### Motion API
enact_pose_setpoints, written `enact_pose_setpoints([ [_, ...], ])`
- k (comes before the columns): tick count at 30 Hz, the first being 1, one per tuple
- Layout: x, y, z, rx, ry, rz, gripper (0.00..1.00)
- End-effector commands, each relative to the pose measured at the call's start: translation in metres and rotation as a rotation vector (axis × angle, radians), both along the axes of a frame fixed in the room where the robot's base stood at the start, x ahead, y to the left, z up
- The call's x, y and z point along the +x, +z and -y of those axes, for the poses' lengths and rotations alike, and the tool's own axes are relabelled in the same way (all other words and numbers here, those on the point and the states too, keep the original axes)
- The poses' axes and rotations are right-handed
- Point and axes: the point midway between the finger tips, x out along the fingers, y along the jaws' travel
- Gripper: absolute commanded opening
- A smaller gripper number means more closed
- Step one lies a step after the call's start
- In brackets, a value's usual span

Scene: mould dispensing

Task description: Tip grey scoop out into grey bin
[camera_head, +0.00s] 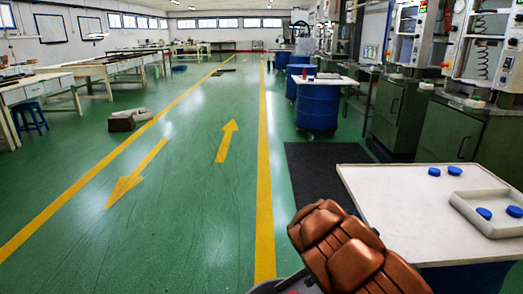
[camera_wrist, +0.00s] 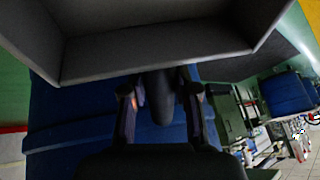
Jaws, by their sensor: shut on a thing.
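In the wrist view, my gripper (camera_wrist: 158,98) has its two fingers on either side of the dark handle of the grey scoop (camera_wrist: 150,56). The scoop's open, box-like body fills the top of this view. The part of its inside that shows is dark grey, and I see no contents there. Its upper part is cut off by the frame. The head view does not show my gripper or the scoop. I cannot make out a grey bin in either view.
In the head view, a white-topped table (camera_head: 395,205) stands at the lower right. On it are loose blue discs (camera_head: 434,172) and a pale tray (camera_head: 484,225) with more discs. Blue drums (camera_head: 317,108) and green machines (camera_head: 447,130) stand beyond. The marked green floor at left is mostly clear.

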Motion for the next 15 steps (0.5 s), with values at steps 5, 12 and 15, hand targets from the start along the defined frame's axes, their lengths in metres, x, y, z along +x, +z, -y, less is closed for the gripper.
enact_pose_setpoints([
  [5,-0.001,0.002,-0.002,-0.040,0.002,0.025,0.00],
  [12,-0.003,0.007,-0.004,-0.089,0.001,0.048,0.00],
  [15,-0.004,0.010,-0.004,-0.109,-0.001,0.062,0.00],
])
